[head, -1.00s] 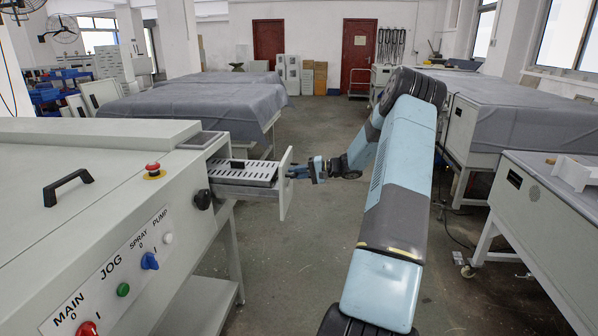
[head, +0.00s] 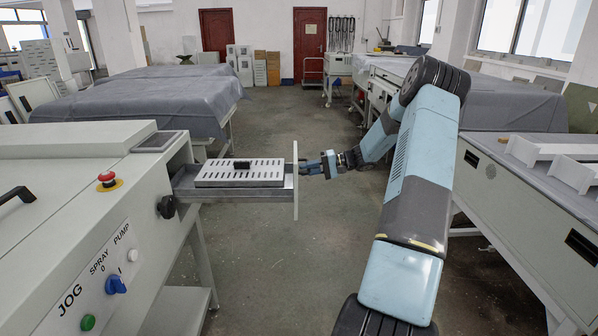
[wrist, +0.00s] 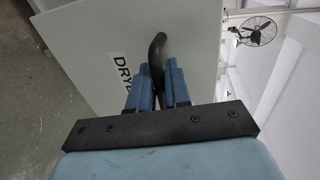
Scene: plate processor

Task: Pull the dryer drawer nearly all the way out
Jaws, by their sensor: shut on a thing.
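The dryer drawer (head: 185,187) sticks well out of the right end of the grey machine in the head view. A slotted tray (head: 215,180) with a small black block (head: 242,165) rests in it. The drawer's upright front panel (head: 296,200) faces right. My gripper (head: 318,166) is at the outer side of this panel. In the wrist view the panel (wrist: 105,35) carries a partly hidden label starting "DRY". My gripper (wrist: 157,88) is shut on the black curved drawer handle (wrist: 157,50). The handle's lower part is hidden between the fingers.
The machine body (head: 80,165) has a red emergency button (head: 108,180), a black knob (head: 166,207) and a control panel on its near side. White benches (head: 530,190) stand on the right. Open floor (head: 290,265) lies between the drawer and my arm.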

